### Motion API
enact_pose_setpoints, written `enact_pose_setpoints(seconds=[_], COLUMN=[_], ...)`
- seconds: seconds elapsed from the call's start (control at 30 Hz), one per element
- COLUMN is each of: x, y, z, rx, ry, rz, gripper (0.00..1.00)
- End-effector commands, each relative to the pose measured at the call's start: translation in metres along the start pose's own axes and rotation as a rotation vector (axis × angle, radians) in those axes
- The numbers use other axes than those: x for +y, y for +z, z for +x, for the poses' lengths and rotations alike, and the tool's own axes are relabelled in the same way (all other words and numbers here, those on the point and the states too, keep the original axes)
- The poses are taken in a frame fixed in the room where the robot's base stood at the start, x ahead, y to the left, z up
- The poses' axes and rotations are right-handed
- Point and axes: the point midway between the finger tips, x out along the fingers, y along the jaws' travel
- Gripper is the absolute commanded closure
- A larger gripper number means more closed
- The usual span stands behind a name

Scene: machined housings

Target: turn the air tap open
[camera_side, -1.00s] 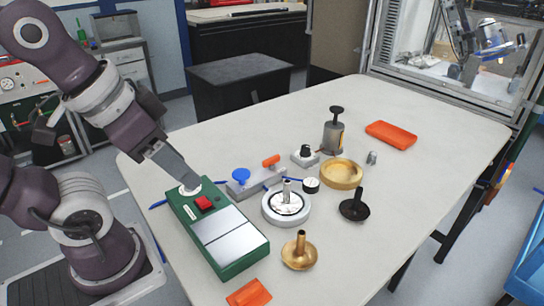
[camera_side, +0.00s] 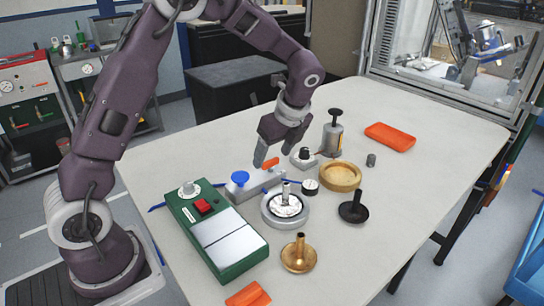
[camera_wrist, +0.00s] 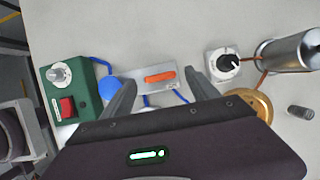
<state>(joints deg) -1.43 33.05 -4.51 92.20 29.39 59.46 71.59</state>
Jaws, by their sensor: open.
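The air tap looks to be the orange lever (camera_side: 271,163) on a light grey block (camera_side: 262,184); a blue knob (camera_side: 240,178) stands at the block's left end. In the wrist view the lever (camera_wrist: 160,78) lies roughly left to right across the block, between my fingers in the picture. My gripper (camera_side: 273,158) is open and empty above the tap, pointing down. Its two fingers (camera_wrist: 157,80) show on either side of the lever, apart from it. I cannot tell the exact height of the fingertips above the lever.
A green box (camera_side: 217,228) with a white dial and red switch stands left. A black-knobbed unit (camera_side: 304,157), a plunger cylinder (camera_side: 333,135) and a brass ring (camera_side: 340,176) stand close on the right. A round metal housing (camera_side: 286,207) is in front. Blue tubing runs by the block.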

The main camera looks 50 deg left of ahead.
Motion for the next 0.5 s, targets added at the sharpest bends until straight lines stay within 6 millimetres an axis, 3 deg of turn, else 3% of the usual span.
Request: enact_pose_setpoints(seconds=[0.13,0.37,0.5], x=[0.000,0.000,0.000], y=[0.000,0.000,0.000], z=[0.015,0.017,0.017], rx=[0.000,0.001,0.001], ry=[0.001,-0.001,-0.001], rz=[-0.001,-0.003,-0.003], gripper=[0.31,0.31,0.54])
